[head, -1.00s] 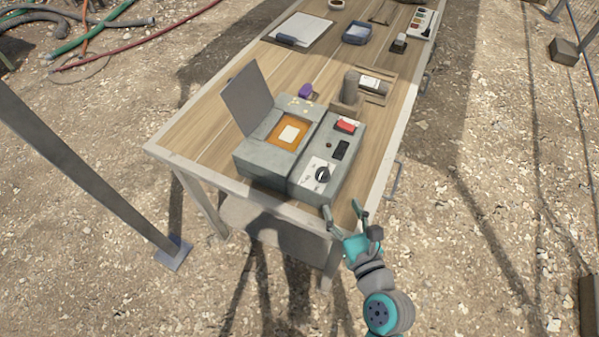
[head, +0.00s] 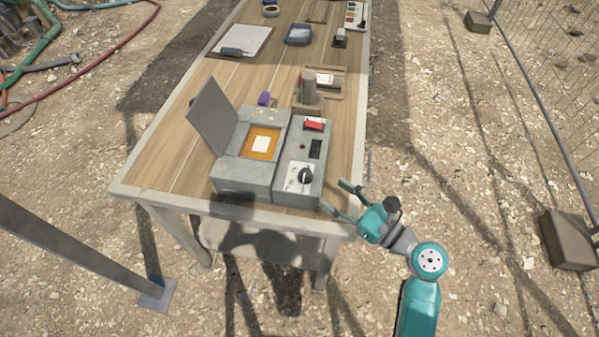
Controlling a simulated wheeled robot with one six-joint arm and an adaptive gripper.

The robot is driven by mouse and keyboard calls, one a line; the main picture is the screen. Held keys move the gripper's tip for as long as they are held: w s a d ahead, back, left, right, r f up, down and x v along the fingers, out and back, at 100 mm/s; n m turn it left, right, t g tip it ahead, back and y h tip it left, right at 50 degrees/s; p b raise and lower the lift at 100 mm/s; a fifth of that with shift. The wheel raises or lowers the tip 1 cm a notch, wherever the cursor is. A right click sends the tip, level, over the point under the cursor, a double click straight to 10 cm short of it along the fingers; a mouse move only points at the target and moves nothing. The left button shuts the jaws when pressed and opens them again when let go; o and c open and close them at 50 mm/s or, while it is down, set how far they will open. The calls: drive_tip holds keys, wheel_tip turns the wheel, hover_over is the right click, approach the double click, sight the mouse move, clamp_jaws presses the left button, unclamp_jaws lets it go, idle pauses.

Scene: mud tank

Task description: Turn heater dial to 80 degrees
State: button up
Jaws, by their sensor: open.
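The heater dial (head: 305,176) is a black round knob on a white marked plate, on the front part of a grey control box (head: 290,196). The scale marks are too small to read, so its setting cannot be told. My gripper (head: 332,194) is open and empty. It is at the table's right front corner, to the right of the dial and apart from it, with its fingers pointing left toward the control box. A red switch (head: 314,125) and a dark display (head: 316,149) are on the same box, behind the dial.
A grey heater (head: 243,178) with a raised lid (head: 210,115) and an orange inside adjoins the box on the left. A wooden holder (head: 325,84), clipboard (head: 240,40) and blue tray (head: 299,35) are farther back on the table (head: 165,150). A slanted post (head: 70,245) stands at front left.

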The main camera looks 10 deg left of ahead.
sight(310, 178)
drive_tip(key=x, duration=0.9)
drive_tip(key=shift+w+a, duration=0.1)
drive_tip(key=shift+a, duration=0.15)
drive_tip(key=c, duration=1.2)
